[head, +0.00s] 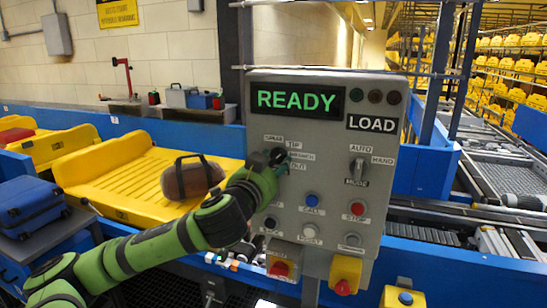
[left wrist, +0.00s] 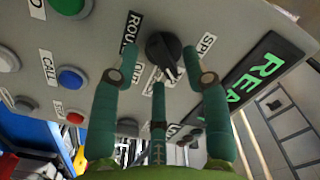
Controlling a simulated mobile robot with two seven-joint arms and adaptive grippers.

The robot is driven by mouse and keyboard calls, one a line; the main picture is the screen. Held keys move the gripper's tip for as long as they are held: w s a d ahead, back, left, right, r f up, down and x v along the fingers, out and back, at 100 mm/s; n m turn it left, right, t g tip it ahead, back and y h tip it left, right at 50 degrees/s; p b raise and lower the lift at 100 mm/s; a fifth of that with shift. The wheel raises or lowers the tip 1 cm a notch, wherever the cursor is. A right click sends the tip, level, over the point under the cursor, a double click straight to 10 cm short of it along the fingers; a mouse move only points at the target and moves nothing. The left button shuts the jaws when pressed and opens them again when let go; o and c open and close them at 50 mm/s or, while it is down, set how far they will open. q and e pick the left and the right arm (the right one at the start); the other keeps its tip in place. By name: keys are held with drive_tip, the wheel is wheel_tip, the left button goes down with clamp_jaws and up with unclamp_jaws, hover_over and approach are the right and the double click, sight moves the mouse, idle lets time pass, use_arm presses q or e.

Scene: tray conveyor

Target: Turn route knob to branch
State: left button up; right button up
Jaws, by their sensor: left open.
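The route knob (left wrist: 162,47) is a round black knob on the grey control panel (head: 325,190). In the left wrist view it sits between the tips of my left gripper (left wrist: 160,62), which is open with a finger on either side. I cannot tell whether the fingers touch it. A pale mark on the knob faces the lower right there. In the head view my left gripper (head: 277,160) reaches the panel from the left and largely hides the knob. The branch label (head: 301,156) is just right of the gripper. My right gripper is not in view.
The panel shows a green READY display (head: 297,98) and a LOAD sign (head: 372,123). The mode knob (head: 358,168), a blue call button (head: 312,200) and a red stop button (head: 357,209) are nearby. A brown bag (head: 190,178) lies in a yellow tray (head: 130,178) at left.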

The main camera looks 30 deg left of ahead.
use_arm(q)
drive_tip(key=shift+w, duration=0.3)
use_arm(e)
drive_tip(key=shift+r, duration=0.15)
use_arm(q)
drive_tip(key=shift+a, duration=0.1)
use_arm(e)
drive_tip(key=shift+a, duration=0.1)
use_arm(q)
clamp_jaws()
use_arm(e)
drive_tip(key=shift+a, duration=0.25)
use_arm(q)
drive_tip(key=shift+m, duration=0.3)
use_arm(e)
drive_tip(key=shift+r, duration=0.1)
use_arm(q)
drive_tip(key=m+p, duration=0.1)
drive_tip(key=m, duration=0.3)
drive_tip(key=shift+a+p, duration=0.1)
drive_tip(key=shift+p, duration=0.25)
drive_tip(key=shift+m+p, duration=0.5)
drive_tip(key=shift+m, duration=1.1)
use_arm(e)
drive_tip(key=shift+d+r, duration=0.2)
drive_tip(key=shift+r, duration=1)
use_arm(q)
drive_tip(key=shift+s+f, duration=0.1)
